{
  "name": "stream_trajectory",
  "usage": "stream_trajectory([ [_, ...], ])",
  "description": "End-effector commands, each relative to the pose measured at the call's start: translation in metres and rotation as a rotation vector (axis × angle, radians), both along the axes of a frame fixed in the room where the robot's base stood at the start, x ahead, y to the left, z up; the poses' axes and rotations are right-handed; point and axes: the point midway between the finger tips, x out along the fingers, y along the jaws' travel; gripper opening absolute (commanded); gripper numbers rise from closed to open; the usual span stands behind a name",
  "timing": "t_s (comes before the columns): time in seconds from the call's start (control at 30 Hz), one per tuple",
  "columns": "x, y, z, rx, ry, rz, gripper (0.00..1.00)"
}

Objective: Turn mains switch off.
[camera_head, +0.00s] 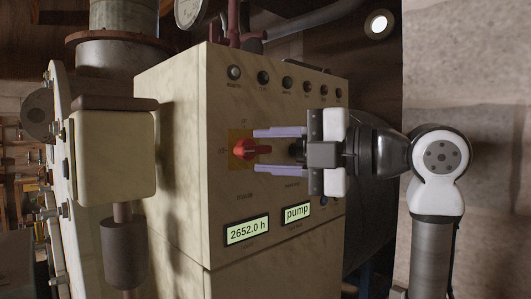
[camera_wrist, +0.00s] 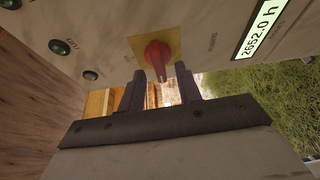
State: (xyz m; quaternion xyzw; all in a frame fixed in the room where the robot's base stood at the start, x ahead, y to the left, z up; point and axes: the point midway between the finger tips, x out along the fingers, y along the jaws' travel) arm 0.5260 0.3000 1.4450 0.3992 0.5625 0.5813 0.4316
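The mains switch appears to be the red rotary knob (camera_head: 245,149) on a yellow plate (camera_head: 236,136) on the front of a cream control cabinet. Its handle points right in the head view; the small labels around it are unreadable. My gripper (camera_head: 255,150) comes in from the right, its two purple fingers open, one above and one below the handle. In the wrist view the knob (camera_wrist: 158,56) shows just beyond and between the fingertips (camera_wrist: 160,70), with gaps on both sides. I cannot tell whether a finger touches it.
The cabinet (camera_head: 180,200) has a row of dark round buttons (camera_head: 287,83) along its top and two displays, "2652.0 h" (camera_head: 247,231) and "pump" (camera_head: 297,212). A cream box (camera_head: 113,160) with a pipe stands left. A metal column (camera_head: 118,52) stands behind it.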

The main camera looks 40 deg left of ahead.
Motion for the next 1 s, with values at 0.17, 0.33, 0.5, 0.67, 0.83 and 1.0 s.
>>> stream_trajectory([
  [0.17,0.012,-0.037,-0.002,0.002,0.000,-0.004,0.34],
  [0.33,0.024,-0.074,-0.001,0.002,-0.002,-0.003,0.34],
  [0.5,0.033,-0.102,0.001,0.002,-0.002,-0.001,0.34],
  [0.67,0.037,-0.116,0.002,0.000,-0.001,0.000,0.34],
  [0.83,0.038,-0.119,0.002,0.000,-0.001,0.000,0.34],
  [1.0,0.038,-0.119,0.002,0.000,-0.001,0.000,0.34],
])
